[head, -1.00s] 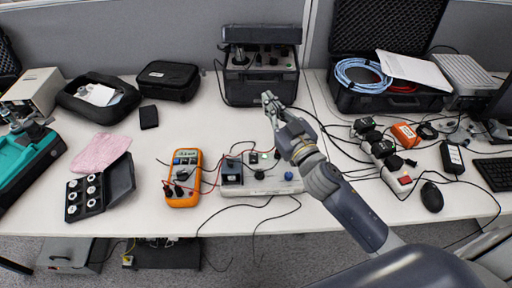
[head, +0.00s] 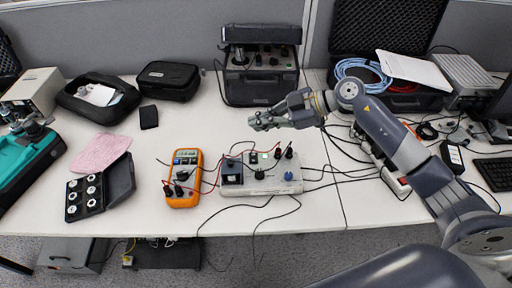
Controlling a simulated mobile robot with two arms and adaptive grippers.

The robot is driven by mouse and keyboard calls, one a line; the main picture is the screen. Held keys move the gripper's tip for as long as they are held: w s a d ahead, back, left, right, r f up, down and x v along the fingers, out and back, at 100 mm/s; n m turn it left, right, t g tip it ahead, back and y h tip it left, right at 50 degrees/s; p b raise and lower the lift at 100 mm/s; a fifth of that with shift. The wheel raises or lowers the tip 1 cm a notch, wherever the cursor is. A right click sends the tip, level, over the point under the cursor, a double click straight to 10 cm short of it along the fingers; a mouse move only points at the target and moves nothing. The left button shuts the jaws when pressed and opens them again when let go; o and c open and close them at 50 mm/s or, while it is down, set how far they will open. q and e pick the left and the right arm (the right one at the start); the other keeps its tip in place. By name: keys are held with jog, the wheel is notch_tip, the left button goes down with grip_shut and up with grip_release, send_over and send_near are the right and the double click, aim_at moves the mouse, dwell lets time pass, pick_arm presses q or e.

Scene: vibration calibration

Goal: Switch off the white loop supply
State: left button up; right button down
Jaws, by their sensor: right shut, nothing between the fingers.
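A white box (head: 314,173), which looks like the loop supply, lies in the middle of the table. On its top are a dark square block (head: 231,178) at the left, a black knob (head: 259,174), a blue knob (head: 288,176) and black plugs (head: 289,153) at the back edge. I cannot tell the switch's position. My right gripper (head: 256,122) reaches in from the right and hangs over the table behind the box, apart from it. Its fingers point left; they are shut and empty. My left gripper is not in view.
An orange multimeter (head: 184,192) stands left of the box, joined by red and black leads. A dark case (head: 260,82) stands behind my gripper. My right arm partly covers a power strip (head: 402,188). The table's front edge is clear but for cables.

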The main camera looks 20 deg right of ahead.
jog(key=d+f+m+g+h, duration=0.1)
jog(key=d+f+h, duration=0.1)
jog(key=d, duration=0.4)
jog(key=shift+s+f+g+h, duration=0.15)
jog(key=shift+s+g+h, duration=0.15)
jog(key=shift+s+h, duration=0.1)
jog(key=shift+a, duration=0.1)
jog(key=p, duration=0.1)
send_over(256, 156)
jog(key=f, duration=0.6)
jog(key=shift+s+f, duration=0.1)
jog(key=shift+s, duration=0.25)
jog(key=f, duration=0.3)
jog(key=shift+w+f, duration=0.3)
jog(key=shift+f, duration=0.6)
jog(key=shift+w, duration=0.1)
